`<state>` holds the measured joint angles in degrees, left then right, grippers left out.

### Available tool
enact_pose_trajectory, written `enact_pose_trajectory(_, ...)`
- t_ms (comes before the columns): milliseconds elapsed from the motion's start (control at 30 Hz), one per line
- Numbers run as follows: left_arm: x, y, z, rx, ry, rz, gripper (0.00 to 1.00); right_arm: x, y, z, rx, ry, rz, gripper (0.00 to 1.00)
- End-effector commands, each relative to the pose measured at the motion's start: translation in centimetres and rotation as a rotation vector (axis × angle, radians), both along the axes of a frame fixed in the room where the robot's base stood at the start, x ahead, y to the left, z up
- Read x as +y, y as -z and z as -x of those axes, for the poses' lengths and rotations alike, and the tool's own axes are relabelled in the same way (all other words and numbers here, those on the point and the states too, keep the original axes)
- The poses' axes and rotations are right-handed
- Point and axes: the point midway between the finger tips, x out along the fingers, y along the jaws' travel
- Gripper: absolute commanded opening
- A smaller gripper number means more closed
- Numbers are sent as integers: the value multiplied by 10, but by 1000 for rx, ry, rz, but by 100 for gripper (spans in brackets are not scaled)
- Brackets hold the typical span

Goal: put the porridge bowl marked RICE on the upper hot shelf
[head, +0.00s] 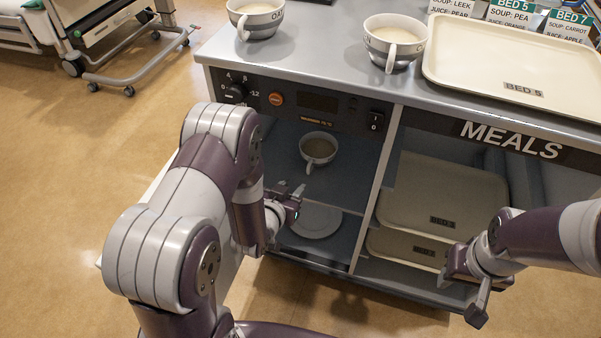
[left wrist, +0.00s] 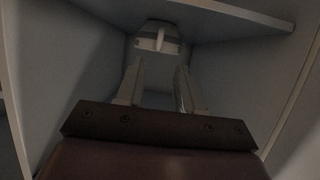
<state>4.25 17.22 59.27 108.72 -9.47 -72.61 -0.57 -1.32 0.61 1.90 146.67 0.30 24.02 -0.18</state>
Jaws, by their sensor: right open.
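A small bowl (head: 318,148) with tan contents stands upright on the upper shelf (head: 285,170) of the cart's left compartment. Its marking cannot be read. A banded bowl with its handle towards me shows beyond my fingers in the left wrist view (left wrist: 158,40). My left gripper (head: 292,196) is at the compartment's front, lower in the picture than the bowl. Its fingers (left wrist: 160,90) are apart, with nothing between them. My right gripper (head: 484,294) is open and empty before the right compartment.
On the cart top (head: 320,55) stand a bowl lettered "OA" (head: 257,18), another bowl (head: 393,42) with unreadable marking, and a BED 5 tray (head: 510,65). A round plate (head: 316,221) lies on the lower shelf. Trays (head: 440,195) fill the right compartment. A divider (head: 378,180) separates the compartments.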

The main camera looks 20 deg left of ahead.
Motion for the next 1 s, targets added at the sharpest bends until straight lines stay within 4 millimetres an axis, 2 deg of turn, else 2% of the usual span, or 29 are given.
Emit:
enact_pose_trajectory(100, 2, -8, 17, 2, 0, 1, 37, 0, -7, 0, 0, 0, 0, 43)
enact_pose_trajectory(200, 2, -12, 20, 33, 0, -8, 37, 0, -8, 0, 0, 0, 0, 43)
enact_pose_trajectory(300, 4, -21, 17, 188, -8, -38, 37, 0, -7, 0, 0, 0, 0, 43)
enact_pose_trajectory(367, 6, -31, 25, 334, -19, -58, 37, 0, -7, 0, 0, 0, 0, 43)
enact_pose_trajectory(467, 5, -53, 61, 596, -42, -75, 37, 0, -7, 0, 0, 0, 0, 43)
enact_pose_trajectory(500, 4, -62, 80, 692, -48, -77, 37, 0, -7, 0, 0, 0, 0, 43)
enact_pose_trajectory(600, 0, -83, 127, 888, -59, -73, 37, 0, -7, 0, 0, 0, 0, 43)
enact_pose_trajectory(700, -3, -96, 159, 1010, -61, -67, 37, 0, -7, 0, 0, 0, 0, 43)
enact_pose_trajectory(800, -4, -101, 172, 1056, -61, -65, 37, 0, -7, 0, 0, 0, 0, 43)
enact_pose_trajectory(1000, -4, -101, 173, 1060, -62, -64, 37, 0, -7, 0, 0, 0, 0, 43)
